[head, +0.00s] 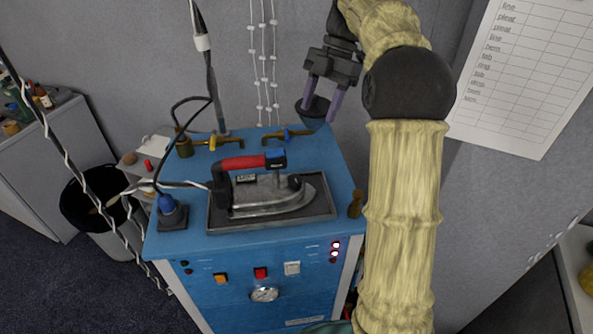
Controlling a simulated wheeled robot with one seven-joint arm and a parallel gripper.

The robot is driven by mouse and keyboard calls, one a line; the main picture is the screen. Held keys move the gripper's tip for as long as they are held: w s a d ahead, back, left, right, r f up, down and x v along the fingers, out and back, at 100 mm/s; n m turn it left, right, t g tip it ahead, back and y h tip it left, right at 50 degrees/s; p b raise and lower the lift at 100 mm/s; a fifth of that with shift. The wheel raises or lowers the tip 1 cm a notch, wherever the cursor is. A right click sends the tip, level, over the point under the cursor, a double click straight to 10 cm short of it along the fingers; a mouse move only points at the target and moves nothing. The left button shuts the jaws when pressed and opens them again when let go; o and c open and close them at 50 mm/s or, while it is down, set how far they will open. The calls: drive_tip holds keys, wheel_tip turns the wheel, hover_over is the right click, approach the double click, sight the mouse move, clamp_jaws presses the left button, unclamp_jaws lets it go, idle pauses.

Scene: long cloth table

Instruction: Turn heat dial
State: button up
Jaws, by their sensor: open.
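An iron (268,195) with a red and black handle lies on a dark rest plate (325,212) on top of a blue ironing station (180,238). A small dark round part (294,182) shows on the iron near its nose, under the handle's front end. I cannot tell whether it is the heat dial. My gripper (319,113) is open, above the back right of the station, behind and apart from the iron. Its two purple fingers point down. A dark round shape shows by the fingertips; I cannot tell what it is.
The station's front has a round gauge (264,294), an orange switch (221,279), a red switch (260,273) and lit lamps. Cables run at the left. A dark bin (93,197) stands left. My arm covers the right.

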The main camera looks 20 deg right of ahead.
sight(296, 177)
drive_tip(key=x, duration=1.6)
drive_tip(key=shift+w+a+f, duration=0.1)
drive_tip(key=shift+a+f, duration=0.05)
drive_tip(key=shift+f, duration=0.15)
drive_tip(key=shift+a+f, duration=0.15)
drive_tip(key=shift+f, duration=0.25)
drive_tip(key=shift+w, duration=0.1)
drive_tip(key=shift+a, duration=0.15)
drive_tip(key=c, duration=0.5)
drive_tip(key=shift+d, duration=0.2)
drive_tip(key=c, duration=0.5)
